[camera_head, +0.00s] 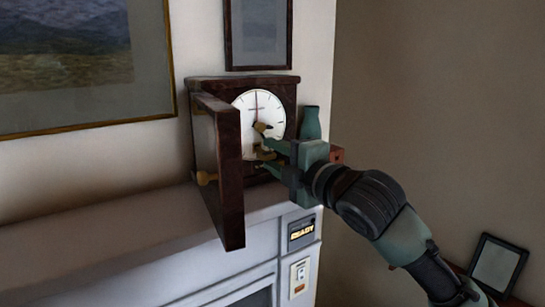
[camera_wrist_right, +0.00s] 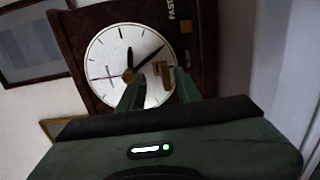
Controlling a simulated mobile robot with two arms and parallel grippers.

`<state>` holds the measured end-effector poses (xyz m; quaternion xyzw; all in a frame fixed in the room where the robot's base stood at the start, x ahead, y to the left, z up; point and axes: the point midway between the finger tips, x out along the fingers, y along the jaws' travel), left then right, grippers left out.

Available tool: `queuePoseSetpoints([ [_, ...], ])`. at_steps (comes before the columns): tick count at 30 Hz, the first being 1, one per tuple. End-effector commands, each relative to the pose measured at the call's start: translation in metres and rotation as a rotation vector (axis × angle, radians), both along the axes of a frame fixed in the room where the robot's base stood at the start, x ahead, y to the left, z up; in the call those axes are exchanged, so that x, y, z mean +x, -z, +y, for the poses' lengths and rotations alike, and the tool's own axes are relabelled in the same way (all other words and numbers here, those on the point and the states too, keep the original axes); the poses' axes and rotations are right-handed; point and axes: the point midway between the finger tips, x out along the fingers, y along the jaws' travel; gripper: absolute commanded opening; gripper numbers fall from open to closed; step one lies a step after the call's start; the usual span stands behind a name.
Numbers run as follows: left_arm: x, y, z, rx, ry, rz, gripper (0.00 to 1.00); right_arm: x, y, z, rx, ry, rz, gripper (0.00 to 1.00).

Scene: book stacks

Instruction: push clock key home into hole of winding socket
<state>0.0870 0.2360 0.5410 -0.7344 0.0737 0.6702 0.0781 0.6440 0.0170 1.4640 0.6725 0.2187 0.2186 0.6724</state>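The clock (camera_head: 279,84) is a dark wooden case with a white dial (camera_head: 247,101); its door (camera_head: 228,170) stands open. A tan brass piece (camera_head: 262,127), perhaps the winding socket, is at the dial's middle and also shows in the wrist view (camera_wrist_right: 128,75). My right gripper (camera_head: 266,151) is in front of the dial's lower part. Its fingers are apart in the wrist view (camera_wrist_right: 160,82), with a small brass piece (camera_wrist_right: 163,72), probably the clock key, between their tips. Whether they touch it is unclear. The socket's hole is not discernible. My left gripper is out of view.
The clock stands on a pale mantel (camera_head: 130,235); its open door sticks out to the left of my gripper. A panel reading READY (camera_head: 301,233) is below. Framed pictures hang behind.

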Motion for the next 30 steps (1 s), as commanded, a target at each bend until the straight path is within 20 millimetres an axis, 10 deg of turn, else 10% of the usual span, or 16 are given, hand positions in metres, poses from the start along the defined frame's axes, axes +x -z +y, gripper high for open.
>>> queuePoseSetpoints([
  [12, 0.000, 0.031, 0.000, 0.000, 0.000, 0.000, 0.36, -0.052, 0.002, -0.038, 0.000, 0.001, -0.003, 0.34],
  [25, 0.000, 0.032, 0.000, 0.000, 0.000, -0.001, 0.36, -0.057, 0.001, -0.041, 0.001, 0.001, 0.002, 0.34],
  [30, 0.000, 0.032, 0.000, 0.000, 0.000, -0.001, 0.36, -0.054, 0.041, -0.044, 0.056, 0.019, 0.105, 0.34],
])
